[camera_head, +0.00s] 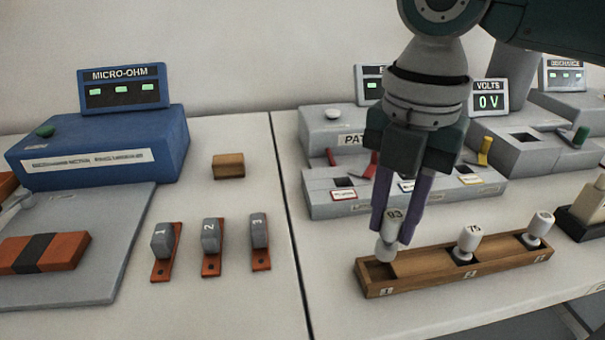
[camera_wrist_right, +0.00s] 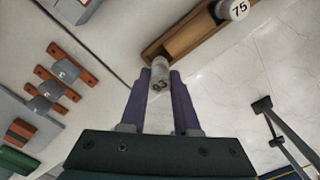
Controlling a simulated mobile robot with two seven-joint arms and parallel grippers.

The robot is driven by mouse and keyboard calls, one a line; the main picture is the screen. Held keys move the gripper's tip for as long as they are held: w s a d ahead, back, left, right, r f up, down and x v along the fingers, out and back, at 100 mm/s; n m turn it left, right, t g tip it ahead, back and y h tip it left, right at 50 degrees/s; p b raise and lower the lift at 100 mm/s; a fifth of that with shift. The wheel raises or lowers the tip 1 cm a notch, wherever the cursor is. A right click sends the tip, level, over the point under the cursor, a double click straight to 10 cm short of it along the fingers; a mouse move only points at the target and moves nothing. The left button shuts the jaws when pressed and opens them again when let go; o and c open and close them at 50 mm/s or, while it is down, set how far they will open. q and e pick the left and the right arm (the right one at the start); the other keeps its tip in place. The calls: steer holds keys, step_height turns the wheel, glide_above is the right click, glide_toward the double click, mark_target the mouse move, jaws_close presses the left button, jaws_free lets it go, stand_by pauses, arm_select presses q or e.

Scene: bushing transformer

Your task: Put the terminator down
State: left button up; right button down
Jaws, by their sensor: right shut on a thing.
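My right gripper (camera_head: 396,230) is shut on a white terminator marked 93 (camera_head: 389,243). The terminator is nearly upright, at the left end of a wooden rack (camera_head: 420,278). Its lower end is at the left compartment; I cannot tell whether it touches the bottom. In the right wrist view the same terminator (camera_wrist_right: 158,78) shows between the purple fingers (camera_wrist_right: 160,90), beside the rack's end. A terminator marked 75 (camera_head: 467,243) stands in the rack's middle compartment. Another white terminator (camera_head: 538,229) stands at its right end. My left gripper is not in view.
A grey panel box (camera_head: 320,203) with red and yellow levers stands behind the rack. A blue micro-ohm meter (camera_head: 100,150), a wooden block (camera_head: 228,166) and numbered grey clips (camera_head: 211,238) are to the left. The table in front of the rack is clear.

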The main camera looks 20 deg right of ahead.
mark_target(388, 244)
steer(key=shift+f, duration=2.1)
steer(key=shift+f+b, duration=0.15)
steer(key=shift+b, duration=0.15)
steer(key=c, duration=0.6)
jaws_free()
steer(key=shift+c, duration=0.2)
